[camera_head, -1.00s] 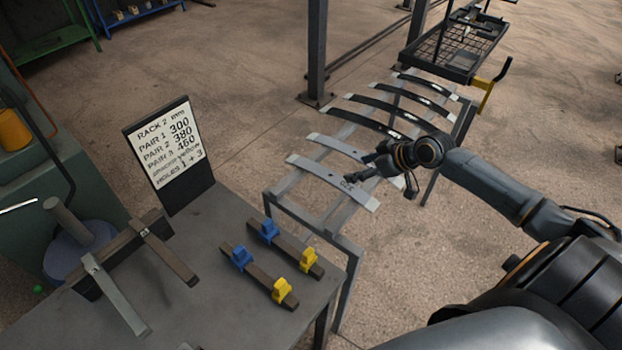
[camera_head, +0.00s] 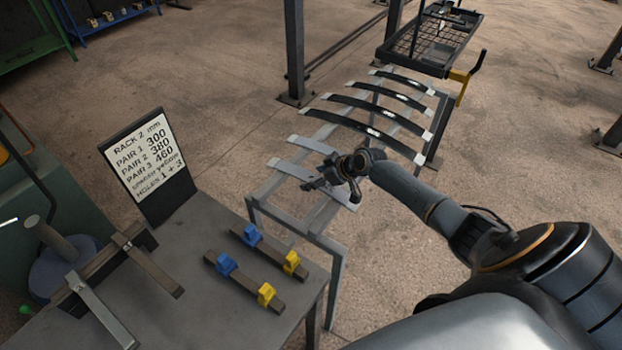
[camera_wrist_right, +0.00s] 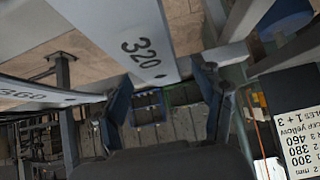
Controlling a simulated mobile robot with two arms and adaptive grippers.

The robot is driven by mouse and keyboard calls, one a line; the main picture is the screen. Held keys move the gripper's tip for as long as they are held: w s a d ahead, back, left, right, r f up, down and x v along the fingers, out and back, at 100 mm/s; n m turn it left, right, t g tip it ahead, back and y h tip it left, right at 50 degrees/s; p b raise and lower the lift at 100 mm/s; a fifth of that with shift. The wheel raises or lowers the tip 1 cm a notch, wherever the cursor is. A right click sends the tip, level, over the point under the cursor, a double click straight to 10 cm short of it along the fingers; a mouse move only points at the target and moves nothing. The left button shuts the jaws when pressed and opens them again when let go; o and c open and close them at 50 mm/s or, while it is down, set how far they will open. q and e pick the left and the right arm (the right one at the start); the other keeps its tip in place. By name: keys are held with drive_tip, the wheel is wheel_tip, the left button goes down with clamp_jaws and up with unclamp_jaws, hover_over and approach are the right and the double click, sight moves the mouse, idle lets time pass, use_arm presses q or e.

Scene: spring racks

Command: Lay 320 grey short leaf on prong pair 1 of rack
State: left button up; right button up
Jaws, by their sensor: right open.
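The grey leaf marked 320 (camera_head: 292,168) lies nearest on the metal stand; its number shows clearly in the right wrist view (camera_wrist_right: 138,42). My right gripper (camera_head: 315,184) is over this leaf and hides part of it. Its two fingers are apart in the right wrist view (camera_wrist_right: 165,100), with the leaf beyond them and nothing held. A second grey leaf (camera_head: 310,144) lies just behind. On the table, a dark bar (camera_head: 90,285) carries a brown arm and a grey arm; I cannot tell whether these are prongs of the rack. My left gripper is not in view.
The sign (camera_head: 145,160) reads Rack 2, pair 1 300. Two dark bars (camera_head: 190,260) with blue and yellow blocks lie on the table (camera_head: 200,310). Several black leaves (camera_head: 375,118) lie farther along the stand (camera_head: 290,225). A mesh cart (camera_head: 430,40) stands behind.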

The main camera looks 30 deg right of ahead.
drive_tip(key=shift+w+f, duration=0.15)
drive_tip(key=shift+f, duration=0.05)
drive_tip(key=shift+c, duration=0.4)
clamp_jaws()
drive_tip(key=shift+w+r, duration=0.1)
drive_tip(key=shift+r, duration=0.05)
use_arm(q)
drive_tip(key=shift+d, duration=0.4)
use_arm(e)
drive_tip(key=shift+r, duration=0.1)
